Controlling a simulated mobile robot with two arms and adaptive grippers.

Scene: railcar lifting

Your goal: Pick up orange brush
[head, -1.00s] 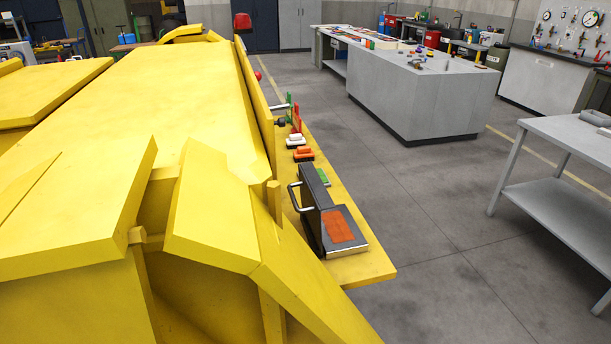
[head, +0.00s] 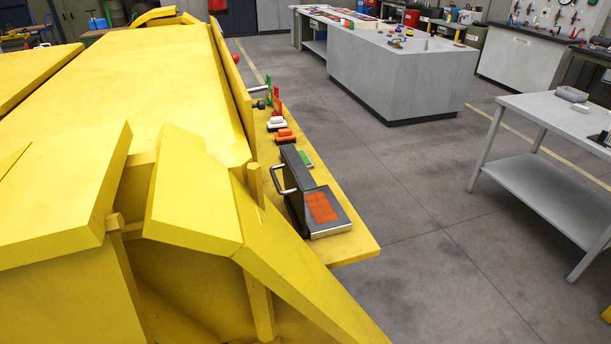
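An orange brush (head: 286,136) with a dark base lies on a narrow yellow ledge (head: 352,247) along the right side of a large yellow structure. A similar white-topped brush (head: 276,123) lies just behind it. A green item (head: 305,158) lies just in front of it, partly hidden by a dark upright plate with a metal handle (head: 291,180). Neither of my grippers is in view.
A grey box with an orange top patch (head: 336,224) sits near the ledge's front end. The large yellow structure (head: 150,90) fills the left. A grey table (head: 540,118) stands at right and a grey counter (head: 400,75) behind. Open floor (head: 400,180) lies between.

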